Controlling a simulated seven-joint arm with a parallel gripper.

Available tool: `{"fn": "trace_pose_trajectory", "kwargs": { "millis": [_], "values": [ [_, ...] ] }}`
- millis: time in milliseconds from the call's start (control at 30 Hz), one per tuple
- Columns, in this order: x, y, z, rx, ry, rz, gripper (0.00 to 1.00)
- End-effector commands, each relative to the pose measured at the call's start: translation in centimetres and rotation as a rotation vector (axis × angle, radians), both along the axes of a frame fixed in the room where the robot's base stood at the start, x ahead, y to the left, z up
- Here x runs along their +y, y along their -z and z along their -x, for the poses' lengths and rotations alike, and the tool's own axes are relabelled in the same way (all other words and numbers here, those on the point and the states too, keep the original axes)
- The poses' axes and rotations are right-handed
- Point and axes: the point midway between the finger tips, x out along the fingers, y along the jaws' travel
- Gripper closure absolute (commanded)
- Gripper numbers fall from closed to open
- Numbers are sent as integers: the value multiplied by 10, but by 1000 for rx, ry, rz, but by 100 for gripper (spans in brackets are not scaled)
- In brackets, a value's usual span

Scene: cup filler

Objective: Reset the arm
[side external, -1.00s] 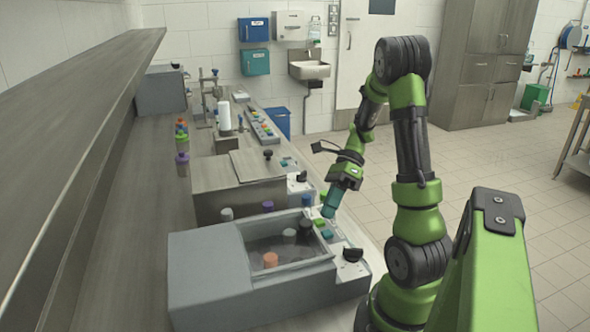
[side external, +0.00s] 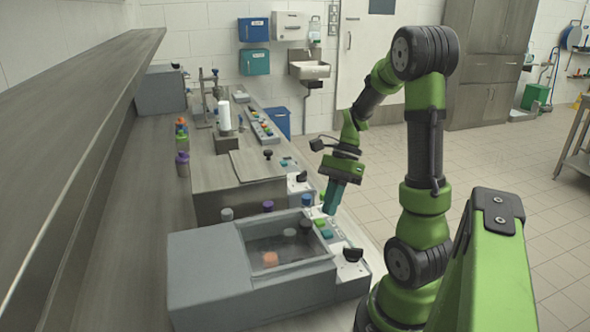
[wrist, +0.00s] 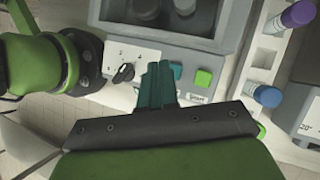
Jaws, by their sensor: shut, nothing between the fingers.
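My gripper (side external: 333,205) is shut with nothing between its teal fingers. In the side view it hangs fingers down just above the control panel at the right side of the grey machine (side external: 205,270). The fingers (wrist: 159,85) also show in the wrist view, pointing at the panel, between the black knob (wrist: 123,73) and a green button (wrist: 203,78). I cannot tell from these views how far the fingertips are above the panel.
The machine's basin (side external: 248,245) holds several cups or caps, one of them orange. A brown box (side external: 235,190) stands behind it. A cup with a purple lid (side external: 182,160) stands at the back left. A blue-capped bottle (wrist: 268,96) is in a rack.

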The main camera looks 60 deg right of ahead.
Motion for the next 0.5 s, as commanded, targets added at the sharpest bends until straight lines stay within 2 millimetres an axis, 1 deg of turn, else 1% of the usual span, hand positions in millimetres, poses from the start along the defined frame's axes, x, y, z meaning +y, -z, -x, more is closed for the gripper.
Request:
{"fn": "trace_pose_trajectory", "kwargs": {
  "millis": [33, 167, 267, 367, 400, 500],
  "values": [
    [11, -6, -6, -78, -131, 79, 100],
    [35, -20, -21, -259, -439, 268, 100],
    [60, -34, -32, -406, -680, 413, 100],
    [89, -52, -41, -563, -919, 562, 100],
    [102, -60, -43, -627, -1010, 618, 100],
    [134, -79, -43, -779, -1200, 743, 100]
  ]
}}
